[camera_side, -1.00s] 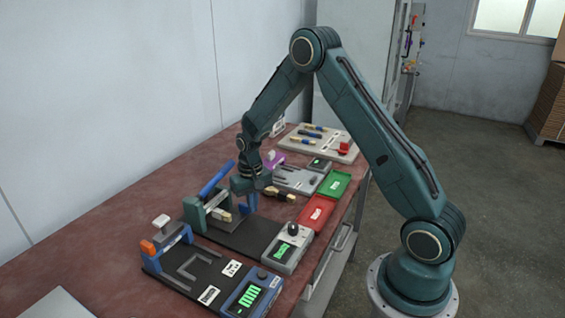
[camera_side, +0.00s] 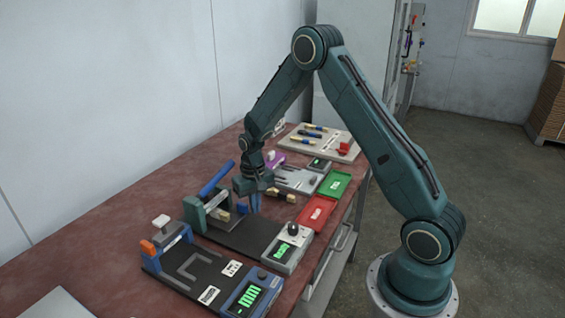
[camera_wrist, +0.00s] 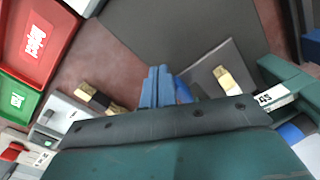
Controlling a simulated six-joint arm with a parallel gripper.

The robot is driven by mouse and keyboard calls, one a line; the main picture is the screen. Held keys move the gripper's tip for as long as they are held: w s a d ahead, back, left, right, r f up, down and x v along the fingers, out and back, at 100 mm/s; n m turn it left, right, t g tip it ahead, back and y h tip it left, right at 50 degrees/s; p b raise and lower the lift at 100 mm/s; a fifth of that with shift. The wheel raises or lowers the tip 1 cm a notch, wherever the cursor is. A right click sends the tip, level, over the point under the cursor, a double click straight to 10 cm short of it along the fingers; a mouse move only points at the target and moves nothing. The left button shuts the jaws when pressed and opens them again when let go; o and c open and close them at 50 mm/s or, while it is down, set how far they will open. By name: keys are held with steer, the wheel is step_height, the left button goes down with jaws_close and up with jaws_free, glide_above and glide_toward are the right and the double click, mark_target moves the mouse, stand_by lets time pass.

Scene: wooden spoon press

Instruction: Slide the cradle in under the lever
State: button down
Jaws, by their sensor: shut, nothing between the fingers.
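The press, with its green frame (camera_side: 193,212) and raised blue lever (camera_side: 216,178), stands at the left of a dark base plate (camera_side: 245,236). The cradle, a grey plate (camera_wrist: 240,62), carries a pale wood-coloured block (camera_side: 223,214). The plate lies beside the green frame in the wrist view. A blue piece (camera_side: 242,209) stands at the cradle's near end, partly hidden behind my fingers in the wrist view. My gripper (camera_side: 255,210) is shut and empty, its blue fingertips (camera_wrist: 158,72) pointing down next to that blue piece. I cannot tell whether they touch it.
A grey box with a green display (camera_side: 287,250) sits at the base plate's right end. Red (camera_side: 316,213) and green (camera_side: 335,184) trays lie behind. A blue-framed fixture (camera_side: 172,252) is in front. A dark-and-wood piece (camera_side: 280,195) lies beyond my gripper.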

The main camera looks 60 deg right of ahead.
steer(key=shift+r, duration=0.15)
step_height(320, 180, up, 7)
stand_by(1.0)
steer(key=s+a+r+n+t, duration=0.1)
steer(key=s+a+r, duration=0.35)
steer(key=r, duration=0.35)
steer(key=s+a+r+n+t, duration=0.25)
steer(key=s+r, duration=0.25)
steer(key=r, duration=0.3)
steer(key=s+a+r+n+t, duration=0.1)
steer(key=s+a+r, duration=0.1)
steer(key=s, duration=0.6)
steer(key=s+a+r+n+t, duration=0.1)
steer(key=s+a+r, duration=0.1)
steer(key=s, duration=0.6)
steer(key=shift+s+a+r, duration=0.15)
steer(key=shift+s+a, duration=0.2)
steer(key=shift+a, duration=0.45)
